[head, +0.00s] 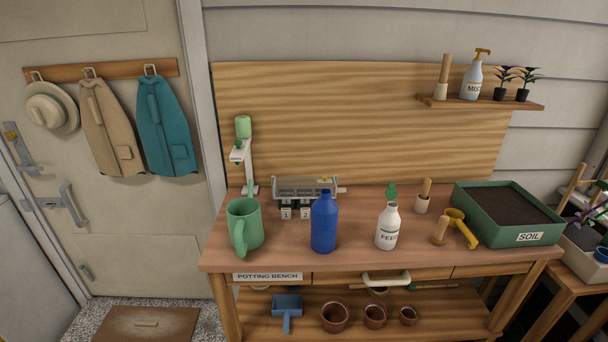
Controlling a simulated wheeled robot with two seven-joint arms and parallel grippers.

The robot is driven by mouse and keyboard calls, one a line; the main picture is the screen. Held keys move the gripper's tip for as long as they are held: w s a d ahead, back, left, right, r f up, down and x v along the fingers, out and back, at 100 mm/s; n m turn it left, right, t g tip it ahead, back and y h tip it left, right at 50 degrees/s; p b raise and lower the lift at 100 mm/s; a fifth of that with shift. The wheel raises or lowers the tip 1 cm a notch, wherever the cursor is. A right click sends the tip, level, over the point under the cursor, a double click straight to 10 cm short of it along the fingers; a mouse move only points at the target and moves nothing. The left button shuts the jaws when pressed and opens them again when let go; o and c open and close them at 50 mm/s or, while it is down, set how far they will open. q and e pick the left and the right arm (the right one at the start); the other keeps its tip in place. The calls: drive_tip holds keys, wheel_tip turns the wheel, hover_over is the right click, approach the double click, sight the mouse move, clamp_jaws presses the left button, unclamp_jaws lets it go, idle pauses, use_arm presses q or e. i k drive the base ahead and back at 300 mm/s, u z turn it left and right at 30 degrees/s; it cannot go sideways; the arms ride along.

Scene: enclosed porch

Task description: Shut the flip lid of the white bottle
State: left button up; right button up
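The white bottle (387,228), labelled FEED, stands upright on the potting bench, right of centre. Its green flip lid (391,191) stands up above the bottle's neck and looks open. A blue bottle (324,222) stands to its left, with a clear gap between them. Neither of my grippers shows in the head view.
On the bench (290,259) are a green watering jug (245,226), a metal rack-like device (306,194), a yellow tool (461,228) and a green soil tray (510,239). Bare bench lies around the white bottle. A shelf (480,103) hangs above right.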

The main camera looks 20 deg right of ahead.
sight(390, 193)
drive_tip(key=z, duration=1.2)
